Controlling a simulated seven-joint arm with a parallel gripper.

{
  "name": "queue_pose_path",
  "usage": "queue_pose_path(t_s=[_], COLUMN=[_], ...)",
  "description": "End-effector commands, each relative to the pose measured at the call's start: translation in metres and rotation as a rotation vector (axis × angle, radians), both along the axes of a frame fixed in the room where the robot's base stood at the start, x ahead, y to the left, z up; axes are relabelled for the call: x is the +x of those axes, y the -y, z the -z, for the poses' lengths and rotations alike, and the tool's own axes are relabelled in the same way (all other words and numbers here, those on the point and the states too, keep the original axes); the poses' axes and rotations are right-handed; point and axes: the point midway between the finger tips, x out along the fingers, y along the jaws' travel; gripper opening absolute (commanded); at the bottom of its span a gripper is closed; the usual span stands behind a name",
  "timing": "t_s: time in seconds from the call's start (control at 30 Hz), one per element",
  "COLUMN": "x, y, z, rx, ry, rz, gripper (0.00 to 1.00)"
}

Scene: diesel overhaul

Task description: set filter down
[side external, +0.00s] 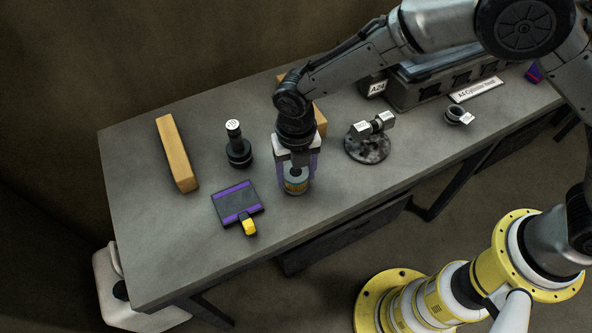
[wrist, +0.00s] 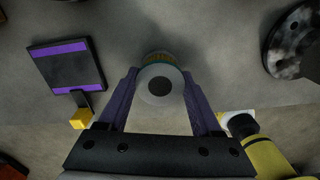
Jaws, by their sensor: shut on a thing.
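The filter (side external: 297,182) is a small cylinder with a teal and orange band, near the front edge of the grey workbench (side external: 150,240). My gripper (side external: 297,170) points down from above and is shut on it, with purple fingers on either side. In the wrist view the filter (wrist: 160,86) sits between my fingers (wrist: 160,98), its pale round top with a dark centre hole facing the camera. It looks upright. I cannot tell whether its base touches the bench.
A black stepped part (side external: 237,147) and a wooden bar (side external: 177,153) are further left. A round metal disc part (side external: 368,147) stands to the right. An engine block (side external: 440,78) is behind.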

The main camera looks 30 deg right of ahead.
Motion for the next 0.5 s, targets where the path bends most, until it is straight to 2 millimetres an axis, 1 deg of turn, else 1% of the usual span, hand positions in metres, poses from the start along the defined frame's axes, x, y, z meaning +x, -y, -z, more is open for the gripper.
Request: queue_pose_path(t_s=[0.13,0.17,0.2,0.27,0.3,0.33,0.5], x=[0.0001,0.0,0.0,0.0,0.0,0.0,0.0], y=[-0.0001,-0.0001,-0.0001,0.0,0.0,0.0,0.0], z=[0.0028,0.0029,0.0027,0.0027,0.0027,0.0027,0.0026], rx=[0.0,0.0,0.0,0.0,0.0,0.0,0.0], ry=[0.0,0.0,0.0,0.0,0.0,0.0,0.0], rz=[0.0,0.0,0.0,0.0,0.0,0.0,0.0], gripper=[0.05,0.69,0.77,0.87,0.94,0.96,0.96])
